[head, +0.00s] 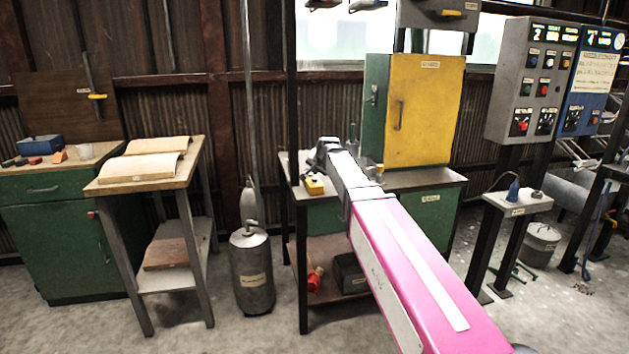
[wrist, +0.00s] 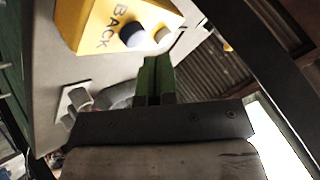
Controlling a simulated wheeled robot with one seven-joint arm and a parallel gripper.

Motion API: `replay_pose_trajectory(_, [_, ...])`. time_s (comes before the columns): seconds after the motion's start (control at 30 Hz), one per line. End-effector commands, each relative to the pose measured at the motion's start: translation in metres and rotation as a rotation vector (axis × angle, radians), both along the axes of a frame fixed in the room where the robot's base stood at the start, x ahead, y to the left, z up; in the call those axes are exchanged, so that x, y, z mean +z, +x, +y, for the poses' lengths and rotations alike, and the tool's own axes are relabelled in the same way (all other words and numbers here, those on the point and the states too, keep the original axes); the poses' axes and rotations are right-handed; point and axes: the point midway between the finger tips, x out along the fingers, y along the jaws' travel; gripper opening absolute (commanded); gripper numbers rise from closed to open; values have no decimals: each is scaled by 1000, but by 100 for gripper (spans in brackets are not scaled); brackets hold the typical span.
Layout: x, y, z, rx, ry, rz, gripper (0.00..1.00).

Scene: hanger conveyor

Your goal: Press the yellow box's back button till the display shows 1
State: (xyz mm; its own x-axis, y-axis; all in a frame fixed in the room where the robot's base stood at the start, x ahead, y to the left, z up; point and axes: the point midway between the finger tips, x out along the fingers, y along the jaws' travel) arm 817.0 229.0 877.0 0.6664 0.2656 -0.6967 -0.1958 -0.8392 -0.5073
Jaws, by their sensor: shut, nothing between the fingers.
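The small yellow box (head: 314,185) sits on the workbench, left of my arm's end in the head view. In the wrist view the yellow box (wrist: 95,25) shows the word BACK, with a dark blue button (wrist: 133,35) beside it and a paler round knob (wrist: 162,35) further right. My gripper (wrist: 156,62) is shut and empty. Its green fingertips point toward the box and appear just short of the dark button, with a small gap in the picture. A grey panel (head: 527,85) at the right has lit green displays; one seems to read 2.
A green cabinet with a yellow door (head: 425,105) stands on the workbench (head: 405,181) behind my arm. A blue panel (head: 592,85) with its own lit display is beside the grey one. Floor in front is clear.

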Motion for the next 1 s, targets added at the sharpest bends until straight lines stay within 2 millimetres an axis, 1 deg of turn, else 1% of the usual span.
replay_pose_trajectory(0.7, [0, 0, 0, 0, 0, 0, 0])
replay_pose_trajectory(1.0, [-8, 0, 0, 0, 0, 0, 0])
